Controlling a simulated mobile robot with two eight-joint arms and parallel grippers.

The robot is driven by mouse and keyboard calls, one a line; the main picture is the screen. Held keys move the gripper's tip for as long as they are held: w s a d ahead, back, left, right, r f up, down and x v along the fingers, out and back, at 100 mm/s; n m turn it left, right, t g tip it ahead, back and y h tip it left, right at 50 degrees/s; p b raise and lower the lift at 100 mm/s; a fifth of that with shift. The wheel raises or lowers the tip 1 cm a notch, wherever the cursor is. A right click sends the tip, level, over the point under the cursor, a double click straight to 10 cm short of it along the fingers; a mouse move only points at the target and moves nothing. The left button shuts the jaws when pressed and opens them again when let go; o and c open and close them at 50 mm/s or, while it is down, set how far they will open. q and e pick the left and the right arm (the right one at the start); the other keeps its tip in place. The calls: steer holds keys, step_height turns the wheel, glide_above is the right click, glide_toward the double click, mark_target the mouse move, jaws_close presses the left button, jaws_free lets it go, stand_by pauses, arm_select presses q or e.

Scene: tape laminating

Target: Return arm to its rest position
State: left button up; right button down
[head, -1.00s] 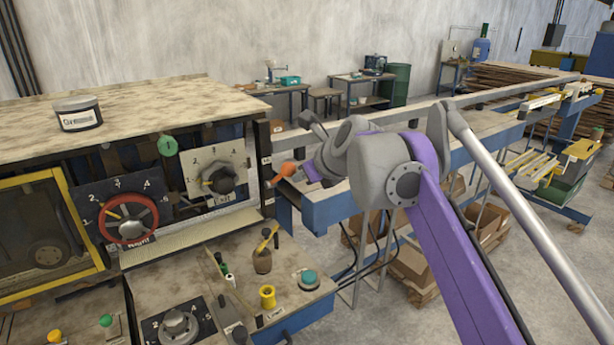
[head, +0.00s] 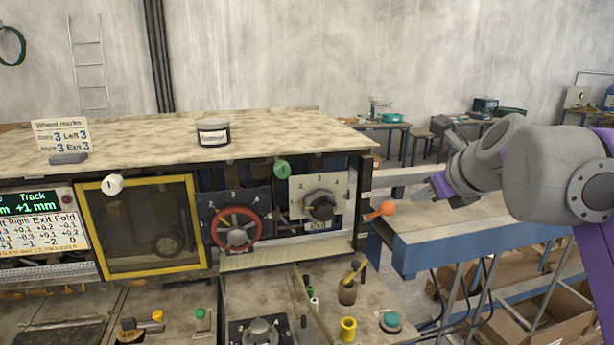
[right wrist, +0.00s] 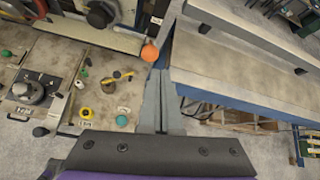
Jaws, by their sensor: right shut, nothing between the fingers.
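My right arm enters the head view from the right. Its gripper (head: 432,190) is shut and empty, just right of the orange knob (head: 386,208) on the machine's right side. In the right wrist view the closed fingers (right wrist: 162,130) point up the picture, and the orange knob (right wrist: 150,53) lies beyond their tips, apart from them. My left gripper is not in view.
The machine has a red handwheel (head: 238,230), a grey dial (head: 320,205) and a yellow-framed window (head: 150,258). A tin (head: 213,132) stands on its top. A blue-edged conveyor table (head: 470,235) lies below my right arm. Cardboard boxes (head: 550,318) are beneath it.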

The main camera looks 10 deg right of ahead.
steer(key=s+a+f+n+g, duration=0.1)
steer(key=s+a+f+n, duration=0.3)
steer(key=s+f+n, duration=0.3)
steer(key=s+a+f+n+g, duration=0.2)
steer(key=s+a+f+n, duration=0.2)
steer(key=f+n, duration=1)
steer(key=s+a+f+n+g, duration=0.1)
steer(key=s+a+f+n, duration=0.3)
steer(key=s+f+n, duration=0.7)
step_height(320, 180, down, 10)
steer(key=shift+f+n+g, duration=0.1)
steer(key=shift+n+g, duration=0.2)
steer(key=shift+g, duration=0.1)
steer(key=shift+s, duration=0.1)
